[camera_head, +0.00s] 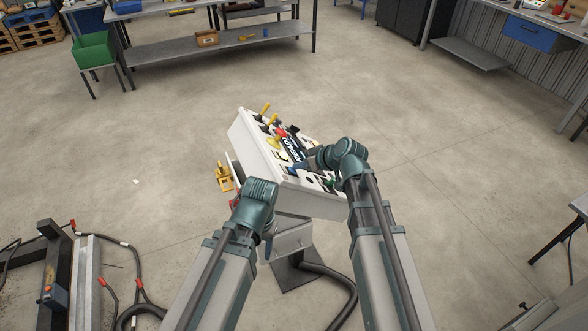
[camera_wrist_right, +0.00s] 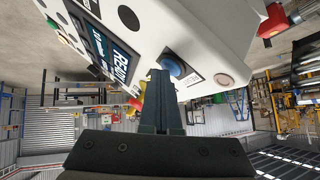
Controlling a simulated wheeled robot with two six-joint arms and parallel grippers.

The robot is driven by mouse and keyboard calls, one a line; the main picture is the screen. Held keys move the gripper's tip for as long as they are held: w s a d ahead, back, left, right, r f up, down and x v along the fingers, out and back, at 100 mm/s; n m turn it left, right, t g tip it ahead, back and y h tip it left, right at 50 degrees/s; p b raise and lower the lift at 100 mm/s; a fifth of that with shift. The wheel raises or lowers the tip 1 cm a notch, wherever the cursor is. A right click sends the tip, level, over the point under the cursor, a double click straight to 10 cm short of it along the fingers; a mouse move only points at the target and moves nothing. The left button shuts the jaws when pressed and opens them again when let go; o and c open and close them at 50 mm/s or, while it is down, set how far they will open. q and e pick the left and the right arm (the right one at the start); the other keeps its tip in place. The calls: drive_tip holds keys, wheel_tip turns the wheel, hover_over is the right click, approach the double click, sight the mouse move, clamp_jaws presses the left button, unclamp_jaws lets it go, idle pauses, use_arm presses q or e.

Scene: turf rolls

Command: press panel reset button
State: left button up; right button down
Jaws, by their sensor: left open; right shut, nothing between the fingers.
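The white control panel (camera_head: 250,140) stands tilted on a pedestal in front of me, with levers, coloured buttons and a dark display. In the right wrist view, a blue round button (camera_wrist_right: 174,66) sits on a dark-framed plate beside the lit display (camera_wrist_right: 112,58). My right gripper (camera_wrist_right: 158,74) is shut and empty. Its fingertips overlap the button's edge in that view; I cannot tell whether they touch it. In the head view, my right gripper (camera_head: 314,160) is over the panel's right part. My left gripper (camera_head: 269,240) is open, low by the panel's near side, mostly hidden by its wrist.
A yellow object (camera_head: 224,177) is left of the panel. Hoses (camera_head: 342,285) lie on the floor around the pedestal. Metal rails (camera_head: 85,280) stand at the lower left. Workbenches (camera_head: 200,50) line the back. The floor around the panel is mostly open.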

drive_tip(key=shift+r, duration=0.1)
drive_tip(key=shift+w+d+r+p, duration=0.2)
drive_tip(key=shift+d+r+p, duration=0.35)
drive_tip(key=shift+p, duration=0.1)
drive_tip(key=d+r+p, duration=0.1)
drive_tip(key=r+p, duration=0.1)
drive_tip(key=w+d+r+p, duration=0.1)
drive_tip(key=d, duration=0.1)
drive_tip(key=shift+r+p, duration=0.4)
idle(0.7)
